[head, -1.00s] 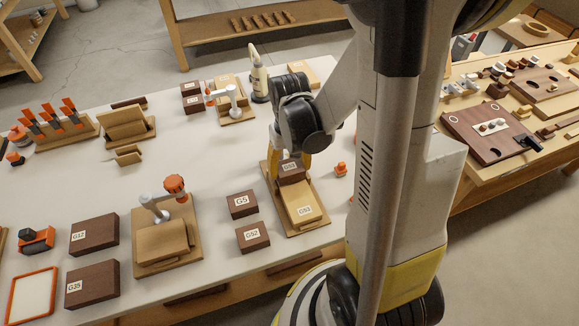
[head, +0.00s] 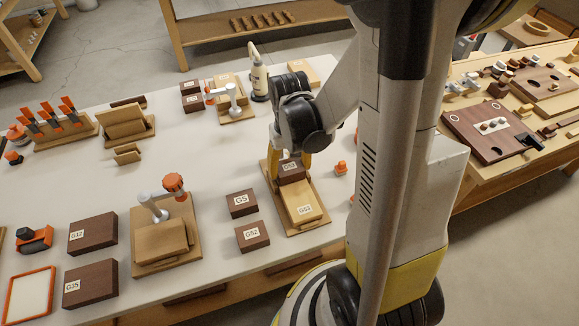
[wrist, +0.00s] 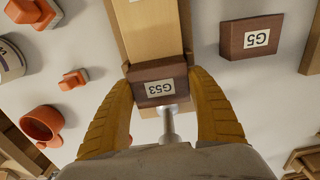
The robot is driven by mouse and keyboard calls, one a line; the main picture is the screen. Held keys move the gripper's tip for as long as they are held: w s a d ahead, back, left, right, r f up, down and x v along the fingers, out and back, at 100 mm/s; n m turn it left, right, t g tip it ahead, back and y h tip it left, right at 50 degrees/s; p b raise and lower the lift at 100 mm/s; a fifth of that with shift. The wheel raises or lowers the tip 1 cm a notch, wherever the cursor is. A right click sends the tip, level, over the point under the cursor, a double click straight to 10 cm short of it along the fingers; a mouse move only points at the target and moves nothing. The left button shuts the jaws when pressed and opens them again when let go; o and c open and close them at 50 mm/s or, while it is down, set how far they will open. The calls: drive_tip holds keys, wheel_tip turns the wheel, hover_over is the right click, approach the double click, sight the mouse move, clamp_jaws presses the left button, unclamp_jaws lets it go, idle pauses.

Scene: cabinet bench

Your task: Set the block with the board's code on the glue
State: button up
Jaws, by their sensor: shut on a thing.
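My gripper (wrist: 160,82) has its two yellow fingers on either side of a dark brown block (wrist: 153,72) and is shut on it. The block's label appears to read G53, upside down in the wrist view. In the head view this block (head: 291,174) is at the far end of a light wooden piece on a board (head: 312,229). That piece carries a label (head: 305,210) that appears to read G53. No glue shows; the area under the block is hidden. I cannot tell whether the block touches the wood below.
Dark blocks labelled G5 (head: 242,203) and G52 (head: 252,237) lie left of the board. A small orange item (head: 341,168) is to its right. A clamp fixture (head: 160,235) stands farther left, and a glue bottle (head: 260,78) stands behind.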

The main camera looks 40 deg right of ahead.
drive_tip(key=o, duration=1.5)
drive_tip(key=shift+r, duration=0.1)
drive_tip(key=shift+r+p, duration=2.8)
drive_tip(key=shift+r, duration=0.65)
